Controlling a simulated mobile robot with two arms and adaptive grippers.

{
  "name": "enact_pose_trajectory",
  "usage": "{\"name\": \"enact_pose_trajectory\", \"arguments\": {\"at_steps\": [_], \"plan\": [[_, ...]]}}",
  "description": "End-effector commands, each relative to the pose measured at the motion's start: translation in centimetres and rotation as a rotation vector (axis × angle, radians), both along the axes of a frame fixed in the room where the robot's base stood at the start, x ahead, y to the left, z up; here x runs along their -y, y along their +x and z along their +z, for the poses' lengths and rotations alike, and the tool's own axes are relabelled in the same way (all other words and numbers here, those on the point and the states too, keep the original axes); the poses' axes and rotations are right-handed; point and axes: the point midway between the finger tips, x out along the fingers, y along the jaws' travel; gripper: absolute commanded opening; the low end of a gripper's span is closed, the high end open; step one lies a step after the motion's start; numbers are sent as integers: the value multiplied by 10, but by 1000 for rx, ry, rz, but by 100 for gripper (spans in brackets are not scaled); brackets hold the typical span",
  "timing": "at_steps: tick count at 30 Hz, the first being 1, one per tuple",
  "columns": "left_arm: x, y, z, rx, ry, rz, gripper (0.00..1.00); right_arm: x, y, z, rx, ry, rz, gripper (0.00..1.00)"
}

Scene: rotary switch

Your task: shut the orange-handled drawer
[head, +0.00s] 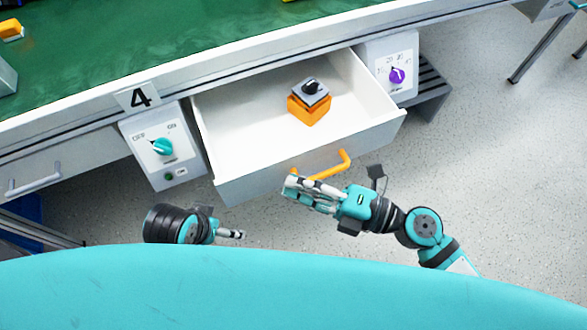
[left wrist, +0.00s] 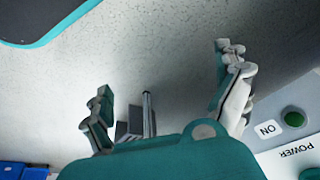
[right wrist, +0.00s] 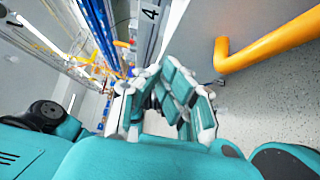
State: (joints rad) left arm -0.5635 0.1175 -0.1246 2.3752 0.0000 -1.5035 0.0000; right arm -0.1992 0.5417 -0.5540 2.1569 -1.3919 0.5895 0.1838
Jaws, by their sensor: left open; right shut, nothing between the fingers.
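The white drawer (head: 225,108) stands pulled out from under the green workbench. Its orange handle (head: 345,160) is on the front panel, and it also shows large at the upper right of the right wrist view (right wrist: 270,48). A grey and orange block with a black rotary knob (head: 309,104) sits inside the drawer. My right gripper (head: 290,186) is shut and empty, in front of the drawer's front panel, beside the handle's left end; whether it touches cannot be told. My left gripper (head: 241,235) is open and empty, lower left of the drawer, over the floor.
A box with a teal rotary switch (head: 162,147) is left of the drawer. Another with a purple switch (head: 397,75) is at its right. A second drawer with a grey handle (head: 35,184) is at far left.

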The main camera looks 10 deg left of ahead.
Motion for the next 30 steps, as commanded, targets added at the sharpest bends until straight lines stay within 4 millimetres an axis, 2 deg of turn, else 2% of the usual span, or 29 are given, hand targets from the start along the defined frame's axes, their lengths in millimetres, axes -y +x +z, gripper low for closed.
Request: {"name": "enact_pose_trajectory", "arguments": {"at_steps": [1, 6, 23, 26, 30], "plan": [[0, 0, 1, 1, 0, 0, 100, -4, 7, 0, 2, 1, 0, 0], [0, -2, 4, 2, 1, 0, 100, -11, 20, -1, 0, 0, 1, 0], [0, -1, 8, 8, -1, 1, 100, -15, 27, 1, -1, 0, 1, 0], [0, 2, -10, -10, 1, -1, 100, -20, 35, 2, 0, 1, 1, 0], [1, 6, -34, -25, 2, -3, 100, -31, 56, 4, 1, 1, 0, 0]]}}
